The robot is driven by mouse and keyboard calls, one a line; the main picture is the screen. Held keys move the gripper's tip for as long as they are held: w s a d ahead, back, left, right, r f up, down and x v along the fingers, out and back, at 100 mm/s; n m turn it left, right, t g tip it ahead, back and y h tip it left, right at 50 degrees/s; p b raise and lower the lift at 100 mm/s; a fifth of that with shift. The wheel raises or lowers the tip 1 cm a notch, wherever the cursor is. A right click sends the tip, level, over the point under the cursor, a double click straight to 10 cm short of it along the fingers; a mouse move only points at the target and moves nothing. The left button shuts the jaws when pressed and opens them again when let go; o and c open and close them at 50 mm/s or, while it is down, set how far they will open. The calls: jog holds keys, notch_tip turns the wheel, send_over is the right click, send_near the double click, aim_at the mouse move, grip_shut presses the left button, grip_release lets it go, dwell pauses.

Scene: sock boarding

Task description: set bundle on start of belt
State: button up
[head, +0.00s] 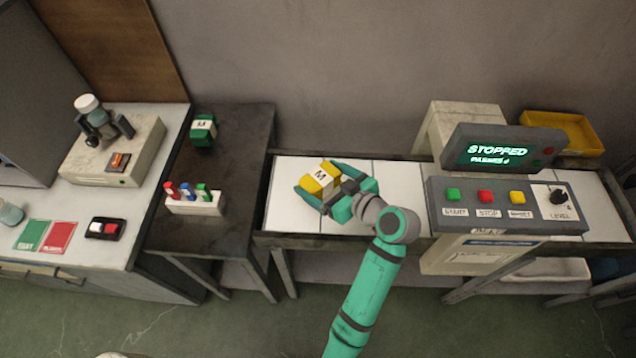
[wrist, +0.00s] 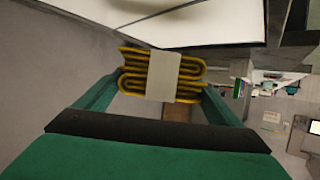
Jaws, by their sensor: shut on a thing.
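A yellow sock bundle with a white band marked M (head: 319,178) is between the fingers of my gripper (head: 318,184), over the left end of the belt (head: 290,215). My gripper is shut on it. The wrist view shows the folded yellow layers and pale band of the bundle (wrist: 162,77) between the two green fingers (wrist: 160,95), with the white belt surface (wrist: 215,22) very close to it. I cannot tell whether the bundle touches the belt. A green bundle marked M (head: 203,131) stands on the dark table at the left.
The dark side table (head: 225,215) holds a rack of coloured pens (head: 193,200). A control box (head: 500,205) with coloured buttons and a screen (head: 497,152) reading STOPPED stands over the belt to the right. A yellow bin (head: 560,130) is behind it. The belt between gripper and box is clear.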

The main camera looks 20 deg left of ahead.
aim_at(330, 192)
jog(key=f, duration=0.1)
jog(key=w+a+f, duration=0.1)
jog(key=w+f, duration=0.1)
jog(key=shift+a, duration=0.35)
jog(key=shift+f, duration=1.45)
jog(key=shift+f, duration=0.15)
jog(key=o, duration=0.9)
jog(key=shift+o, duration=0.2)
jog(key=shift+s+d+r, duration=0.1)
jog(key=shift+d+r, duration=0.1)
jog(key=shift+d, duration=0.05)
jog(key=v, duration=0.7)
jog(key=shift+s, duration=0.1)
